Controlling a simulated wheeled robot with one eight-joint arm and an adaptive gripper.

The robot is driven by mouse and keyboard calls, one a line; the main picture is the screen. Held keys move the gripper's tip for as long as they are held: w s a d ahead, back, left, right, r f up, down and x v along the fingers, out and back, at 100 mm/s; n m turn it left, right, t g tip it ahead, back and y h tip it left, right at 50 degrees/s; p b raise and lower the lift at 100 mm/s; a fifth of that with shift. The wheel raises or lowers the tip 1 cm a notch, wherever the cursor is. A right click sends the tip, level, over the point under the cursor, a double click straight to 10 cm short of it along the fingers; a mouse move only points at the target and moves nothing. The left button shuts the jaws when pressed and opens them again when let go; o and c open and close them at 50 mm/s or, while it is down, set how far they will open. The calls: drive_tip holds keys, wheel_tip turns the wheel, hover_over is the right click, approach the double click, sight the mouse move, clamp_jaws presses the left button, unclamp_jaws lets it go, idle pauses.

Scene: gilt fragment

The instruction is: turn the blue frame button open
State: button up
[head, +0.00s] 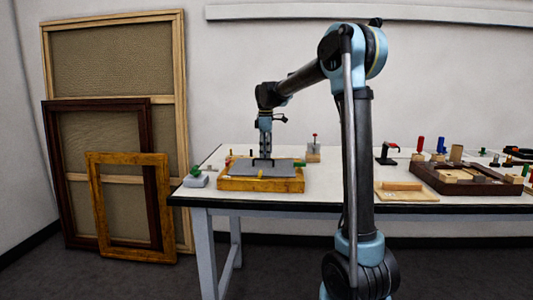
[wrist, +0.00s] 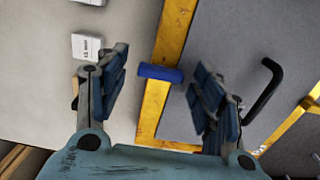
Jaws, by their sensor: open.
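The blue frame button (wrist: 160,73) is a short blue bar lying across one side of the gilt frame (wrist: 174,30) in the wrist view. Its right end reaches the edge of the grey backing panel (wrist: 225,35). My gripper (wrist: 161,80) is open, with one finger on each side of the button and a gap to both. How high the fingertips are above the button is hard to tell. In the head view, the gilt frame (head: 260,184) lies flat near the table's left end, with my gripper (head: 263,156) over it. The blue button cannot be made out there.
A black handle (wrist: 264,86) rises from the panel, right of my gripper. A small white box (wrist: 87,46) lies left of the frame. A green-topped grey object (head: 195,178) is at the table's left end. A dark wooden tray (head: 470,186) stands right.

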drive_tip(key=shift+c, duration=0.3)
drive_tip(key=c, duration=1)
drive_tip(key=shift+m, duration=0.4)
drive_tip(key=m, duration=0.3)
drive_tip(key=shift+m, duration=0.4)
drive_tip(key=m, duration=0.4)
drive_tip(key=shift+w+m, duration=0.1)
drive_tip(key=shift+m, duration=0.2)
drive_tip(key=m, duration=0.8)
drive_tip(key=shift+m, duration=0.3)
